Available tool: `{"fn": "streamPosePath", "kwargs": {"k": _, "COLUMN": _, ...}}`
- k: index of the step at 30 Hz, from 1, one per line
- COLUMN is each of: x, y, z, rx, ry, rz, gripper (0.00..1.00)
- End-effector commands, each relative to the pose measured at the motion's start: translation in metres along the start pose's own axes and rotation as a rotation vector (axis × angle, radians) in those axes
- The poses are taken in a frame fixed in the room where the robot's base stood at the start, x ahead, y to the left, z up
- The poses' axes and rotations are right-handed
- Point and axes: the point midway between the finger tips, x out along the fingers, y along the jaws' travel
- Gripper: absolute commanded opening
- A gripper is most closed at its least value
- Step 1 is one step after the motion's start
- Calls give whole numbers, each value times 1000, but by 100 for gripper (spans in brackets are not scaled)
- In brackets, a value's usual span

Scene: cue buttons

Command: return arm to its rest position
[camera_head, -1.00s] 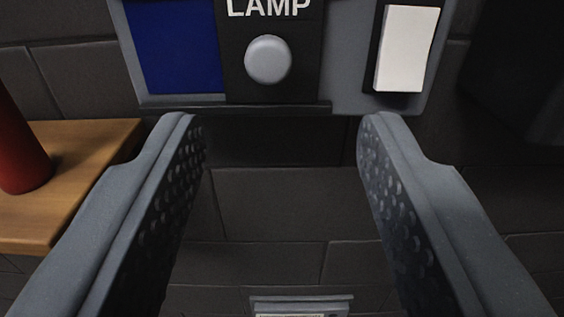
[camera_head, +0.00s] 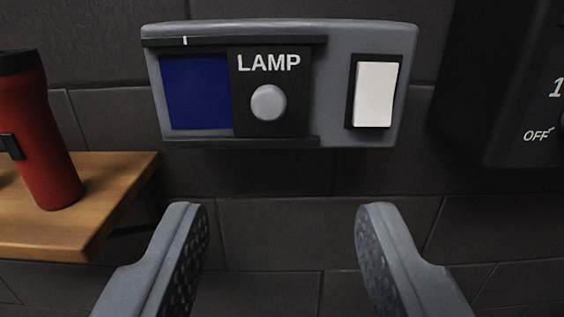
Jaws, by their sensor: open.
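My gripper (camera_head: 281,212) is open and empty. Its two grey, dimpled fingers show at the bottom of the view, pointing toward the dark tiled wall. The fingertips are below a grey wall panel (camera_head: 330,85) and do not overlap it in the picture. The panel has a black sliding cover marked LAMP with a round grey knob (camera_head: 268,103), a blue area (camera_head: 196,92) to its left, and a white rocker switch (camera_head: 375,95) on the right. The rest of my arm is not in view.
A wooden shelf (camera_head: 115,190) juts out at the left, with a red tumbler (camera_head: 40,140) on it. A black box (camera_head: 505,85) with OFF lettering is on the wall at the right. The wall area between and below my fingers is clear.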

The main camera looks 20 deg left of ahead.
Motion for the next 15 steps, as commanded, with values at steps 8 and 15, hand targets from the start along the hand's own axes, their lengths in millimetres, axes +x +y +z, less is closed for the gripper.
{"fn": "streamPosePath", "kwargs": {"k": 8, "x": -39, "y": 37, "z": 78, "rx": -1, "ry": -75, "rz": 92, "gripper": 45}}
{"fn": "streamPosePath", "kwargs": {"k": 15, "x": -86, "y": 74, "z": 167, "rx": 13, "ry": -173, "rz": 213, "gripper": 45}}
